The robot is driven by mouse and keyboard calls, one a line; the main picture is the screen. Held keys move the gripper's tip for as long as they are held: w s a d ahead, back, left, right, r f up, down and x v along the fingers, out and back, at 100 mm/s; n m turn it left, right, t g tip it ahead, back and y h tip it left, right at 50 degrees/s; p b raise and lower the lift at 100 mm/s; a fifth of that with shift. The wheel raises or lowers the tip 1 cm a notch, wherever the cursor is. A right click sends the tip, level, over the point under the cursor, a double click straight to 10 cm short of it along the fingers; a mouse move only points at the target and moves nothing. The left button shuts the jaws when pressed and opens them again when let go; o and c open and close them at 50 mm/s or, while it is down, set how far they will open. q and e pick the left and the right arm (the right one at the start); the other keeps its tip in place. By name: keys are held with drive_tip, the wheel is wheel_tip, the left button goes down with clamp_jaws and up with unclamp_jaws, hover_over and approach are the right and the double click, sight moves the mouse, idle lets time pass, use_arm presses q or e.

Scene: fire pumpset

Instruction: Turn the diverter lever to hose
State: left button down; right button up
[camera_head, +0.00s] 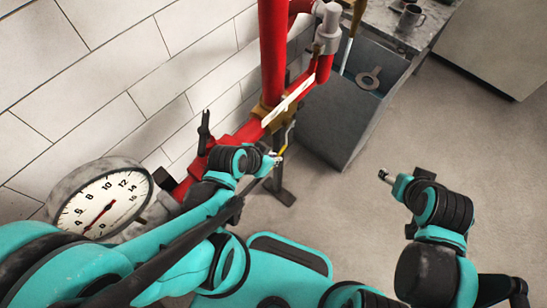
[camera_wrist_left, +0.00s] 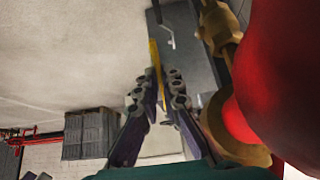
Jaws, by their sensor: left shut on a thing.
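The diverter lever (camera_head: 283,150) has a yellow grip and hangs beside the brass valve body (camera_head: 262,112) on the red pipe. My left gripper (camera_head: 274,158) is at the lever. In the left wrist view my left gripper (camera_wrist_left: 158,95) is shut on the yellow lever (camera_wrist_left: 154,56), which shows between and beyond its fingertips. The brass fitting (camera_wrist_left: 218,30) is close on the right there. My right gripper (camera_head: 385,177) hangs over bare floor, away from the pipe, seen too small to tell its fingers.
A red vertical pipe (camera_head: 272,50) stands against the white tiled wall. A round gauge (camera_head: 103,203) is at lower left. The floor (camera_head: 450,130) at right is clear.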

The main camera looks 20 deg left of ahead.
use_arm(q)
drive_tip(key=c, duration=1.7)
unclamp_jaws()
drive_tip(key=shift+v, duration=3.8)
